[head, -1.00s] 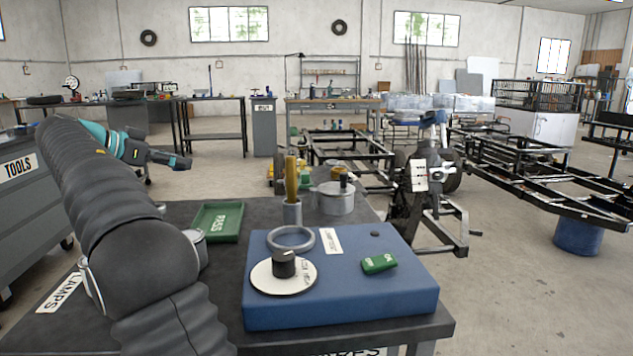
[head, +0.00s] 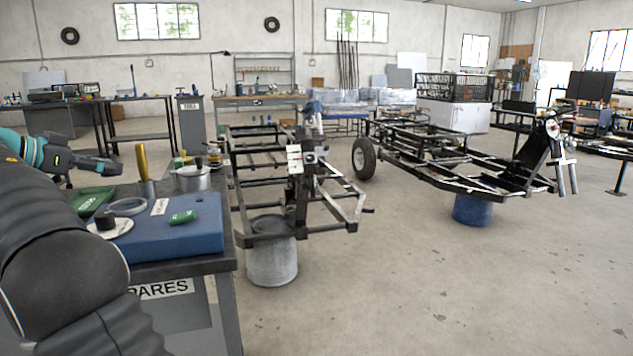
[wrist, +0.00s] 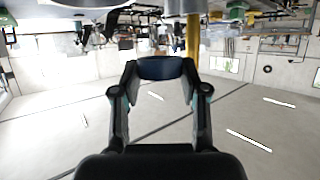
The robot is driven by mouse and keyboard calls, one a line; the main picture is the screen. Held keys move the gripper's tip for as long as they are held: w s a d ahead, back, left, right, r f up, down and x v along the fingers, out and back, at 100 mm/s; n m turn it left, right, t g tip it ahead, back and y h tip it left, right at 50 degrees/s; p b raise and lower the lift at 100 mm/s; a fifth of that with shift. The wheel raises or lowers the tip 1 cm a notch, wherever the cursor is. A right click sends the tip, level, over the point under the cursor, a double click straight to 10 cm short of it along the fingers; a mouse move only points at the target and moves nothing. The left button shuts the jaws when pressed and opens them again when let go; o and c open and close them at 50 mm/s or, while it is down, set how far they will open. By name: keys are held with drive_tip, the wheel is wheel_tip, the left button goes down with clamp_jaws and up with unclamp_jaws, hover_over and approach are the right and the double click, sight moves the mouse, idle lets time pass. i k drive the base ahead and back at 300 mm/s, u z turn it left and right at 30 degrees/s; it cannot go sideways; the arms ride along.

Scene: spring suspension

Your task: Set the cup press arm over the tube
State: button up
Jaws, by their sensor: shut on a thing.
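My gripper (head: 108,167) is at the left in the head view, raised over the back left of the bench. In the wrist view its fingers (wrist: 160,80) are closed on a small dark blue thing (wrist: 160,68), which I cannot name surely. A grey upright tube (head: 147,192) with a brass rod (head: 142,160) in it stands on the bench, apart from my gripper. A black stand with silvery tubes (head: 573,178) is far right on a trailer frame. I cannot tell which part is the cup press arm.
The bench (head: 215,262) carries a blue block (head: 175,235), a green tag (head: 183,217), a grey ring (head: 128,206), a lidded pot (head: 192,178) and a green tray (head: 85,200). A black frame (head: 345,215) rests over a grey drum (head: 272,262). The floor at the right front is clear.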

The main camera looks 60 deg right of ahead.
sight(316, 108)
drive_tip(key=u, duration=1.85)
drive_tip(key=i, duration=1.65)
drive_tip(key=z, duration=4.35)
drive_tip(key=i, duration=0.9)
drive_tip(key=z, duration=0.05)
